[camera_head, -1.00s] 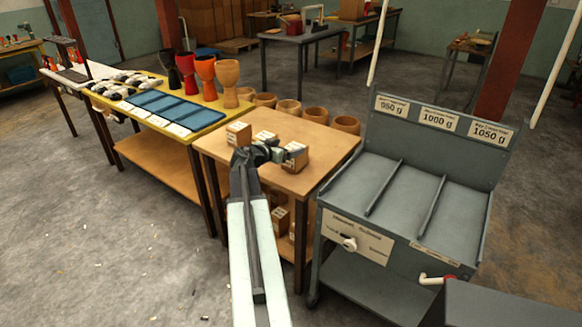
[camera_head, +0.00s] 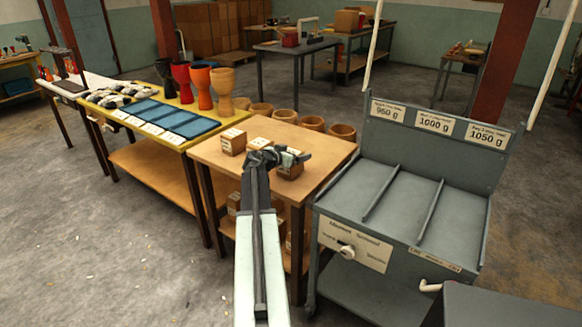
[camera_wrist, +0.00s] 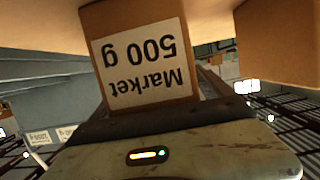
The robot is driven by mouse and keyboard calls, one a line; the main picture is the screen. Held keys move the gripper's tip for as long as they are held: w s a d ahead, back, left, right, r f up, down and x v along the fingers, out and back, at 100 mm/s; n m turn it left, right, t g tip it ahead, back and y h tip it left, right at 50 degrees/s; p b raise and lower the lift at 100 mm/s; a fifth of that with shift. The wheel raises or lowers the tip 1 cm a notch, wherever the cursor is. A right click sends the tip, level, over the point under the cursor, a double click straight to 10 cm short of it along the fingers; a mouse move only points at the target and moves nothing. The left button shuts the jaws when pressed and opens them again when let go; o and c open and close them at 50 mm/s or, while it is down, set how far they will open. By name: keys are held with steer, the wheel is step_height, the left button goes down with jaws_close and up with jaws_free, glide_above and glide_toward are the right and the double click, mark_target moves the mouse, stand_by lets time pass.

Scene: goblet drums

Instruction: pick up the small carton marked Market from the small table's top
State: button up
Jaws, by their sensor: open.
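The small carton marked "Market 500 g" (camera_wrist: 145,65) fills the upper middle of the wrist view, its label upside down, just ahead of my gripper. In the head view my gripper (camera_head: 289,157) is at the right-hand carton (camera_head: 291,172) on the small table's top (camera_head: 317,161), partly covering it. This appears to be the same carton, but its label is not readable there. My gripper is open. Whether the fingers touch the carton cannot be told.
Two other cartons stand on the same top, one at left (camera_head: 232,142) and one in the middle (camera_head: 260,144). More cartons sit on the shelf below. A grey sorting cart (camera_head: 400,205) stands close on the right. Goblet drums (camera_head: 224,90) stand behind left.

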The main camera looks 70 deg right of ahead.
jaws_close()
steer(key=shift+r, duration=0.1)
